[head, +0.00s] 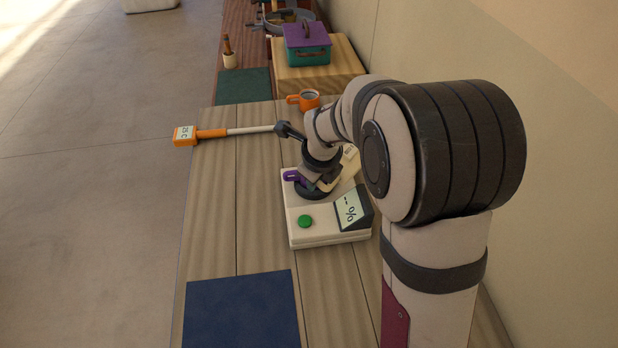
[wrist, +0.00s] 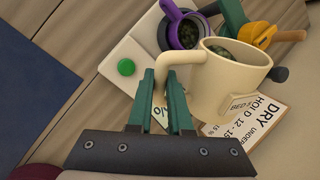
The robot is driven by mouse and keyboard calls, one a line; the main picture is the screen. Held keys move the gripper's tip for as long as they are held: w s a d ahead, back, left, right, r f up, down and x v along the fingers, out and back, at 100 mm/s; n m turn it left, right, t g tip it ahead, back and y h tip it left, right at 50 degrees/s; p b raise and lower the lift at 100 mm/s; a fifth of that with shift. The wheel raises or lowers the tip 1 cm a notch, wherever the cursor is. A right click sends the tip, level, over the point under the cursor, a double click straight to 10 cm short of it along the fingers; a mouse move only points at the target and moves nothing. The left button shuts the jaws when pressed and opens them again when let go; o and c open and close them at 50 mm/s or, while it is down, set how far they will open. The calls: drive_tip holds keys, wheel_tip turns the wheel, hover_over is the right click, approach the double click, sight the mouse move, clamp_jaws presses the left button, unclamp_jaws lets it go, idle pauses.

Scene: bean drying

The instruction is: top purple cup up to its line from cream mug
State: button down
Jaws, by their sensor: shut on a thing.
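The cream mug (wrist: 228,92) is held by its handle between the green fingers of my gripper (wrist: 165,78). Dark green beans show inside its mouth, and it looks tilted in the wrist view. The purple cup (wrist: 176,13) stands on the cream meter (wrist: 125,42), close beside the mug's rim, with some dark green contents inside. Its fill line cannot be made out. In the head view, the purple cup (head: 290,175) shows at the left of my gripper (head: 326,184), and the arm hides most of the mug.
A printed card (wrist: 250,118) lies by the mug. A blue mat (head: 242,310) lies in front.

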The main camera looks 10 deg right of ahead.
drive_tip(key=shift+w+a+f+g+h, duration=0.1)
drive_tip(key=shift+f+g+h, duration=0.15)
drive_tip(key=shift+h, duration=0.35)
drive_tip(key=shift+a+f+g+h, duration=0.15)
drive_tip(key=shift+a+g+h, duration=0.1)
drive_tip(key=shift+h, duration=0.15)
drive_tip(key=shift+w+d, duration=0.1)
drive_tip(key=shift+f+h, duration=0.1)
drive_tip(key=shift+h, duration=0.6)
